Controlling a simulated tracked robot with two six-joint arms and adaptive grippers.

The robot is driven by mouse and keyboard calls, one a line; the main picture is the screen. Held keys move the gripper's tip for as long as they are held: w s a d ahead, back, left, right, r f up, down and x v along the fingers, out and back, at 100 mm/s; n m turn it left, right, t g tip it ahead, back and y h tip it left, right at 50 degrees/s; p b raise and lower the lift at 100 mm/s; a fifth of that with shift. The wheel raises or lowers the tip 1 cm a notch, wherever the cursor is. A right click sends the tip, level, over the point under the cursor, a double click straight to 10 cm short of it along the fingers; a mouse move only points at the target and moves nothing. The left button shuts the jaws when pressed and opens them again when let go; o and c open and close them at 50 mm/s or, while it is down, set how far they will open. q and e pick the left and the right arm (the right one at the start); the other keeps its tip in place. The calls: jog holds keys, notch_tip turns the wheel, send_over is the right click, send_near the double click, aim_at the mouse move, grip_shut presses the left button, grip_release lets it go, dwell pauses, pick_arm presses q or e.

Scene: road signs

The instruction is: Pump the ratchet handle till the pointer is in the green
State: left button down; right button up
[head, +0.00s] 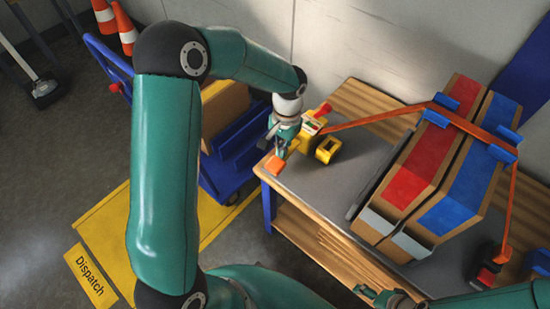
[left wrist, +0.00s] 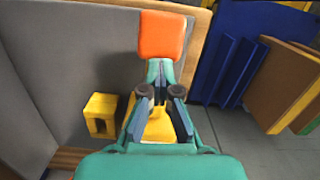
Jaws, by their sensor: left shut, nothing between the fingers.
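The yellow ratchet (head: 306,135) sits at the table's left end on an orange strap. Its orange handle grip (head: 275,165) points toward the near left; the grip (left wrist: 162,36) also shows in the left wrist view. My left gripper (head: 281,147) is shut and empty beside the handle, its fingertips (left wrist: 160,72) appearing against the grip's near edge; contact is unclear. The gauge (head: 318,123) is small and its pointer cannot be read. Part of my right gripper (head: 374,294) shows at the bottom edge; its jaws are unclear.
The orange strap (head: 370,120) runs over two boxes, one with a red band (head: 415,165) and one with a blue band (head: 458,210), through blue corner pieces. A yellow block (left wrist: 101,116) stands by the ratchet. A blue cart (head: 235,165) stands left of the table (head: 345,220).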

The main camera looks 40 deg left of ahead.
pick_arm(q)
notch_tip(320, 180, up, 12)
jog(key=w, duration=0.1)
jog(key=shift+f, duration=0.25)
jog(key=shift+f, duration=0.1)
dwell(0.9)
